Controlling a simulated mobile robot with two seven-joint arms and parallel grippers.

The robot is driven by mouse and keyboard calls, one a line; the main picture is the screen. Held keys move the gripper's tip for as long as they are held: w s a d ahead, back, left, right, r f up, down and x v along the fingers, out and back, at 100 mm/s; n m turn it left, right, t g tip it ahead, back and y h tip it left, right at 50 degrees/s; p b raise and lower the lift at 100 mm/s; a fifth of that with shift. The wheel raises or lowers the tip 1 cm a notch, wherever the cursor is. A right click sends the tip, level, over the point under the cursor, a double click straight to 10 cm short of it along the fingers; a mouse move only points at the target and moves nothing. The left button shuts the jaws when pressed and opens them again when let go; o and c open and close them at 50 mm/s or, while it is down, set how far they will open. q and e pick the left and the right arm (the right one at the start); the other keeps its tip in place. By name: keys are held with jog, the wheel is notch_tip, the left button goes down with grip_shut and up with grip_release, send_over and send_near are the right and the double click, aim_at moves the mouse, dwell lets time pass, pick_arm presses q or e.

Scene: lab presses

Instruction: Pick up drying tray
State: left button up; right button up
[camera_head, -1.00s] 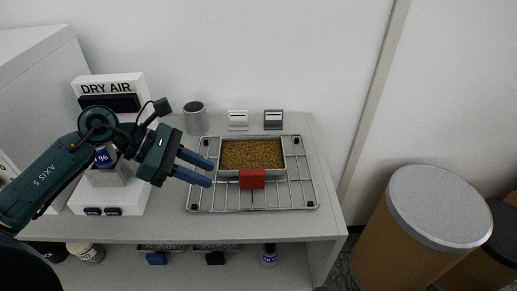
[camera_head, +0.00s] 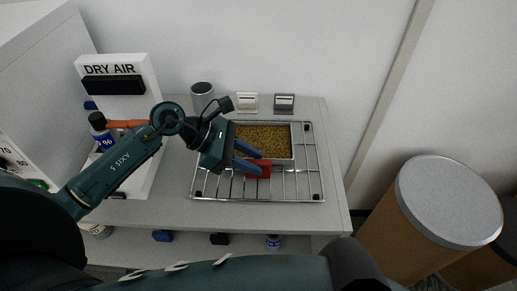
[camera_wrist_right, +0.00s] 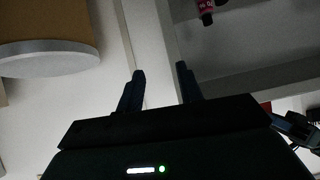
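The drying tray (camera_head: 268,137) is a shallow metal tray filled with golden-brown grains, with a red handle block (camera_head: 259,172) on its front side. It sits on a wire rack (camera_head: 300,182) on the bench. My left gripper (camera_head: 258,162) is open, its blue fingers at the tray's front-left edge by the red handle. In the head view the fingers overlap the handle, and I cannot tell whether they touch it. My right gripper (camera_wrist_right: 160,88) is open and empty in the right wrist view, away from the tray. It is not clearly visible in the head view.
A DRY AIR station (camera_head: 115,90) with a blue-labelled bottle (camera_head: 101,132) stands at the left. A grey cup (camera_head: 202,97) and two small holders (camera_head: 284,102) stand behind the rack. A large drum (camera_head: 450,200) is at the right. A shelf below holds small items.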

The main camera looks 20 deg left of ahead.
pick_arm(q)
jog(key=x, duration=0.4)
jog(key=shift+f+p, duration=0.1)
jog(key=shift+p, duration=0.3)
jog(key=shift+a, duration=0.1)
jog(key=shift+c, duration=0.4)
grip_shut()
